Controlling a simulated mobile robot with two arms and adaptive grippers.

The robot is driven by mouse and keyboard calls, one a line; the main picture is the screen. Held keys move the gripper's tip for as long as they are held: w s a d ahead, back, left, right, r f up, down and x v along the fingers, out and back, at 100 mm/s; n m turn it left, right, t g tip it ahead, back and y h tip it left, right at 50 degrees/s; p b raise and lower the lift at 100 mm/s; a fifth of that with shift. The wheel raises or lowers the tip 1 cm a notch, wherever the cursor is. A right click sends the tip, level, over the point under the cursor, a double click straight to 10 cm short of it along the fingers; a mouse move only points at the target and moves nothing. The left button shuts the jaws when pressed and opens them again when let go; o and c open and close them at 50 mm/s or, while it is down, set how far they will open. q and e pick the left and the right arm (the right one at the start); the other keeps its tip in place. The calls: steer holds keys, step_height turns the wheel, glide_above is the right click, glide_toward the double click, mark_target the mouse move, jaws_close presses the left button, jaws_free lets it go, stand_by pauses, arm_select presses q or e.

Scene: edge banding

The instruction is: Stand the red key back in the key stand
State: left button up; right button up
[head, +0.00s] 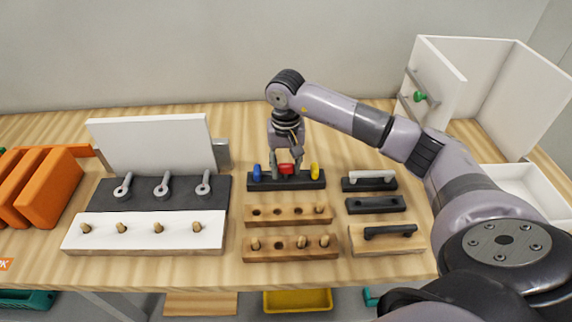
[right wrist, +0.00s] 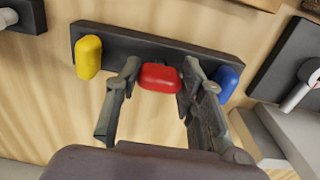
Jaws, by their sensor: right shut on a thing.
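The red key (head: 286,169) is between the blue key (head: 257,172) and the yellow key (head: 315,171) at the dark key stand (head: 262,184). My right gripper (head: 286,172) points down over the stand and is shut on the red key. In the right wrist view, the right gripper's fingers (right wrist: 160,70) flank the red key's head (right wrist: 160,77). The yellow key (right wrist: 88,56) and blue key (right wrist: 228,82) stand at the ends of the stand (right wrist: 150,46). The red key's lower part is hidden, so I cannot tell how deep it sits. My left gripper is not in view.
Wooden peg boards (head: 290,222) lie in front of the stand. Handles on blocks (head: 370,184) are to its right. A white board with pegs (head: 140,240) and a dark panel with ring tools (head: 143,205) are to its left. A white cabinet (head: 440,75) stands back right.

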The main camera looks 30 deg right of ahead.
steer(key=shift+f+b, duration=0.35)
steer(key=shift+f, duration=0.1)
stand_by(0.3)
steer(key=o, duration=1.2)
steer(key=shift+r+p, duration=1.3)
steer(key=shift+r, duration=1.25)
steer(key=shift+f, duration=0.1)
